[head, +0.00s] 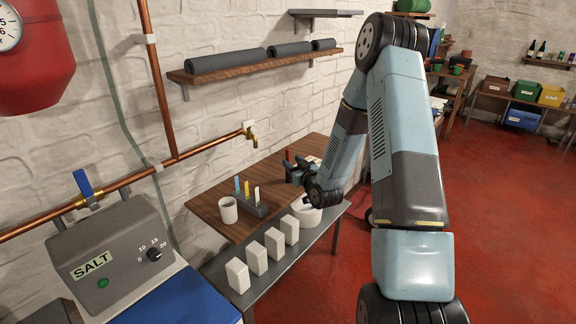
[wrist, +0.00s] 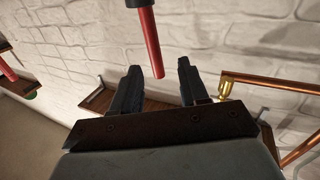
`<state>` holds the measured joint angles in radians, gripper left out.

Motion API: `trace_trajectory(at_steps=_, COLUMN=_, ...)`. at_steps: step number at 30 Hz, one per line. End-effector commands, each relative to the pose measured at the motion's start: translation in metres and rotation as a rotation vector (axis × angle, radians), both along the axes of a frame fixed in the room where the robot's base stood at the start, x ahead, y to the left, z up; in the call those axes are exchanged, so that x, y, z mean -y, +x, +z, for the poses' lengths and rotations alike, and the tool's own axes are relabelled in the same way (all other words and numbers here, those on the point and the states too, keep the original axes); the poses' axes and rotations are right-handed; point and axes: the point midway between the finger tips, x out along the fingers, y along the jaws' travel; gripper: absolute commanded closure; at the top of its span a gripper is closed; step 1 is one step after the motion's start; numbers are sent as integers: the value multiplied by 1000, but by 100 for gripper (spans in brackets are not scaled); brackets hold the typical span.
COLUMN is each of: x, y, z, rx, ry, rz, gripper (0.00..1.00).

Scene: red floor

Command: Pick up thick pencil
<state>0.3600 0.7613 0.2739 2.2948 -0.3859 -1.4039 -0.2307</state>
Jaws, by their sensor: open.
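A thick red rod with a dark end, which looks like the thick pencil (wrist: 152,45), shows at the top of the wrist view. Its red tip lies near the gap between my fingertips, and it is not clasped. In the head view a bit of red (head: 287,157) shows just beside my gripper (head: 291,172), over the far part of the wooden table; the rest is hidden behind the gripper. In the wrist view my gripper (wrist: 158,72) has its two dark fingers well apart, with nothing held.
Several white blocks (head: 256,257) line the grey front ledge. A brass tap (head: 250,137) juts from the wall.

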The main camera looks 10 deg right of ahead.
Motion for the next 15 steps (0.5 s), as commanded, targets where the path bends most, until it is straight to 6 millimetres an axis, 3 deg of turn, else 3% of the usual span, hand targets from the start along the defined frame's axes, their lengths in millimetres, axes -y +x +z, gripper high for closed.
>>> trace_trajectory(at_steps=8, x=-2, y=17, z=-1, rx=1, ry=0, rz=-1, gripper=56)
trace_trajectory(at_steps=15, x=-5, y=49, z=-4, rx=1, ry=0, rz=-1, gripper=56)
